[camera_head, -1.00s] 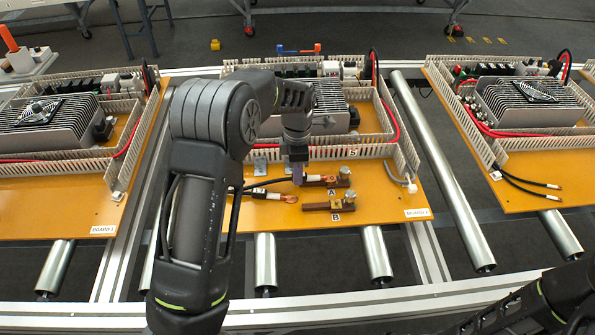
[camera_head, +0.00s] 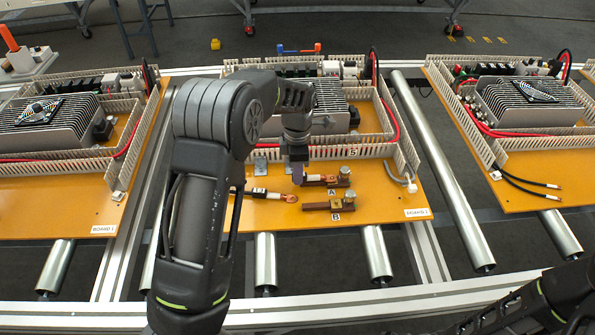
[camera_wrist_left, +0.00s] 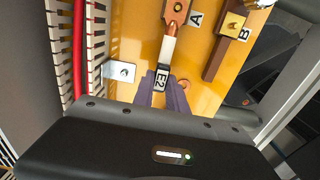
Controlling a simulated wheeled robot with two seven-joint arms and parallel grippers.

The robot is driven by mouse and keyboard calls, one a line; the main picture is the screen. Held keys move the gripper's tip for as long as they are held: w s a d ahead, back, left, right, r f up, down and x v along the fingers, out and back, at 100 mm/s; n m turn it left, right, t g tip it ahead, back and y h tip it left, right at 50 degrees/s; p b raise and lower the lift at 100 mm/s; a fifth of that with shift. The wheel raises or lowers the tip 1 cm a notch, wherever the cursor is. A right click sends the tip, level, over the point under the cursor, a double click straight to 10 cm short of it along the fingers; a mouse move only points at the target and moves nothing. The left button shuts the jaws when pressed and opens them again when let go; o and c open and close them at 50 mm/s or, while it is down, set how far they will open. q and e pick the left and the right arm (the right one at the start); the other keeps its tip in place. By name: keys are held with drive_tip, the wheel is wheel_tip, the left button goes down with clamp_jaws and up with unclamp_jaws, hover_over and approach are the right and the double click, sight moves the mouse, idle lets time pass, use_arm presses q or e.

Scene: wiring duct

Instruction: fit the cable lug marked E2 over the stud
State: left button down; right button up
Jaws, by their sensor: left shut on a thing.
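My left gripper (camera_head: 299,178) is shut on the cable just behind the lug marked E2. The lug's white sleeve (camera_wrist_left: 168,48) and copper barrel (camera_wrist_left: 172,28) point away from the fingers towards the bar marked A (camera_wrist_left: 196,18). The copper end (camera_head: 331,179) lies at bar A in the head view. Whether its eye is around the stud or only over the bar, I cannot tell. The stud post (camera_head: 344,173) stands at the right end of bar A.
Bar B (camera_head: 322,206) with its own post lies in front of bar A. Another copper lug (camera_head: 289,198) with a white sleeve lies on the orange board (camera_head: 380,215) to the left. A slotted duct wall (camera_head: 350,151) runs behind.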

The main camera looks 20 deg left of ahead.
use_arm(q)
drive_tip(key=shift+f, duration=0.15)
idle(0.3)
drive_tip(key=c, duration=1.3)
unclamp_jaws()
drive_tip(key=shift+o, duration=0.2)
wheel_tip(320, 180, up, 8)
drive_tip(key=shift+f+b, duration=0.1)
drive_tip(key=shift+b, duration=0.35)
wheel_tip(320, 180, up, 6)
drive_tip(key=p, duration=0.5)
